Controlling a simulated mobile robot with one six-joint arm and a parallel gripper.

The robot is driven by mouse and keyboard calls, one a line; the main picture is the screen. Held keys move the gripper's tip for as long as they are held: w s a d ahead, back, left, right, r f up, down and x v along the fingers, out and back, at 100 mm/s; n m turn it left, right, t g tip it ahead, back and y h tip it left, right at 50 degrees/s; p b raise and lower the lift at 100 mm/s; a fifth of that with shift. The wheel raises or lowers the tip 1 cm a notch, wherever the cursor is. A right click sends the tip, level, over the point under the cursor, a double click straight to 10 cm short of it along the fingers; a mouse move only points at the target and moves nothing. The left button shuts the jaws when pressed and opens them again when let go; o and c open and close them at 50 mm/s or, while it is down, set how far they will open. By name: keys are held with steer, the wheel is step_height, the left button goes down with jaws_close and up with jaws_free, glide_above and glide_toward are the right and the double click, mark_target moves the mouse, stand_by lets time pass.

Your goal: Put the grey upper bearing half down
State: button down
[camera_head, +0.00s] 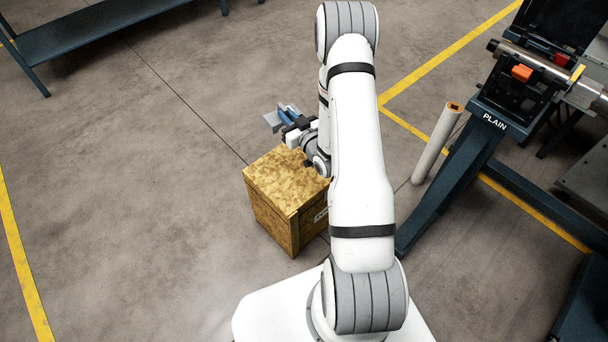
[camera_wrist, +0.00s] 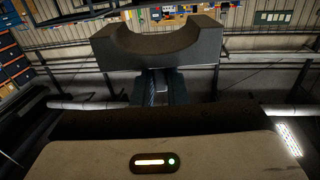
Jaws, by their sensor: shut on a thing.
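The grey upper bearing half (camera_wrist: 158,52) fills the top middle of the wrist view, a block with a half-round hollow on its upper edge in the picture. My gripper (camera_wrist: 158,88) is shut on it, with the blue-grey fingers below the block in that view. In the head view the bearing half (camera_head: 271,121) is a small grey piece at the tip of my gripper (camera_head: 288,112). It is held out just past the far edge of a wooden crate, apparently in the air. My arm hides part of the wrist there.
The wooden crate (camera_head: 285,212) stands on the floor beside my arm, its top bare where visible. A dark bench (camera_head: 95,32) is at upper left. The left floor is clear.

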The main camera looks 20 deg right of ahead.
steer(key=s+d+f+n+y+b, duration=0.1)
steer(key=s+d+f+b, duration=0.1)
steer(key=d+f+b, duration=0.3)
steer(key=s+d+f+n+y+b, duration=0.1)
steer(key=s+d+f+y+b, duration=0.1)
steer(key=f+b, duration=0.35)
steer(key=b, duration=0.2)
glide_above(313, 171)
steer(key=shift+g, duration=0.3)
step_height(313, 171, down, 11)
steer(key=shift+s+f, duration=0.1)
steer(key=c, duration=1.9)
jaws_free()
steer(key=shift+f, duration=0.1)
steer(key=o, duration=0.4)
steer(key=shift+o, duration=0.2)
